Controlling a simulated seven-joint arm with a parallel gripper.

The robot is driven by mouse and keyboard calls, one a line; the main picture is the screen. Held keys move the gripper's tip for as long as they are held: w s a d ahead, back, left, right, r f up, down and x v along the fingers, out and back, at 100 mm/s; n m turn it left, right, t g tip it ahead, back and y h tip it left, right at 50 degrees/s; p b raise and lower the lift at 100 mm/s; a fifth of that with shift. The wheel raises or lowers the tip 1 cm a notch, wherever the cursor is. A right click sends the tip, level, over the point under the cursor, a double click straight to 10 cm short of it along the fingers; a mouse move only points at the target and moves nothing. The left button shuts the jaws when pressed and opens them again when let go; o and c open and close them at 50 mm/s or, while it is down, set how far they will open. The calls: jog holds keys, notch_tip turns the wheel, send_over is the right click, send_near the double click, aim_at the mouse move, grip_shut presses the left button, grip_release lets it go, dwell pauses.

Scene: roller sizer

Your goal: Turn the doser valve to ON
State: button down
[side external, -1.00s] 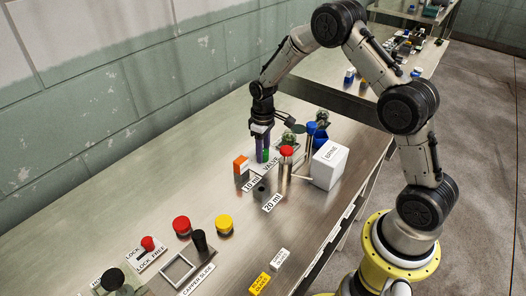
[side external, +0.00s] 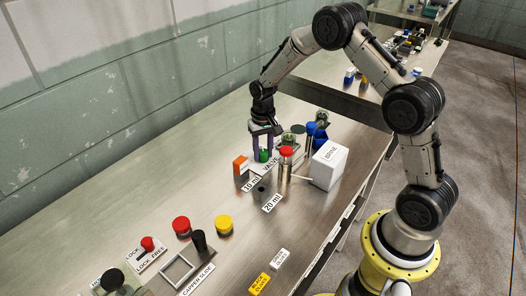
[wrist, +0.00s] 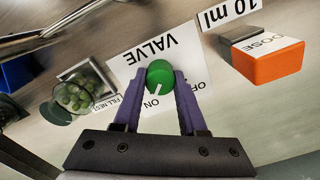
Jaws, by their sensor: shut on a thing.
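The doser valve is a round green knob (wrist: 160,75) on a white plate marked VALVE (wrist: 150,53), with ON printed below it and OFF to its right, partly hidden by a finger. A white pointer line on the knob slants down and left towards the ON side. My gripper (wrist: 160,80) has its two purple fingers on opposite sides of the knob, shut on it. In the side view, my gripper (side external: 263,156) points down over the green knob (side external: 264,156), which shows between the fingers.
An orange-and-white DOSE block (wrist: 270,60) stands close to the right finger in the wrist view. A jar of green items (wrist: 82,90) is on the left. In the side view, a red-topped post (side external: 286,151) and a white BRINE box (side external: 329,166) stand right of my gripper.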

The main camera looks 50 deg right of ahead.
aim_at(263, 151)
dwell(0.5)
jog(key=shift+c, duration=2.3)
grip_release()
jog(key=shift+r, duration=0.1)
notch_tip(263, 151, up, 14)
